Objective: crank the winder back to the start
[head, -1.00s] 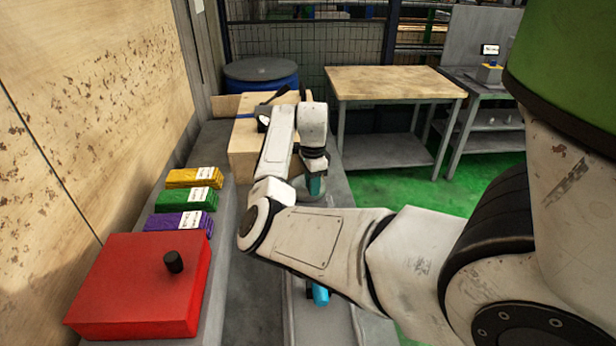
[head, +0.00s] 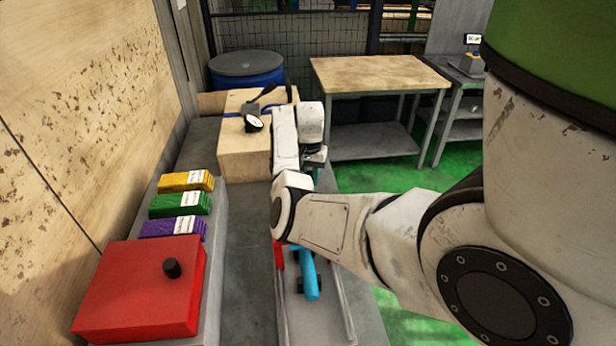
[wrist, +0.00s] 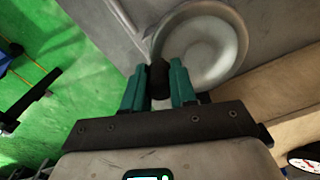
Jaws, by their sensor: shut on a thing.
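The winder shows in the wrist view as a round, dished grey wheel (wrist: 222,48) with a short black crank handle (wrist: 158,78) at its lower left rim. My gripper (wrist: 159,84) has two teal fingers, one on each side of the black handle, and is shut on it. In the head view my arm hides the wheel and the handle. Only a bit of a teal finger (head: 316,173) shows below my wrist there.
A light blue cylinder (head: 308,277) lies between rails below my arm, with a red part (head: 278,256) beside it. A red box (head: 140,290) and yellow, green and purple blocks (head: 180,204) stand left. A wooden box (head: 243,160) with a dial gauge (head: 254,123) stands beyond.

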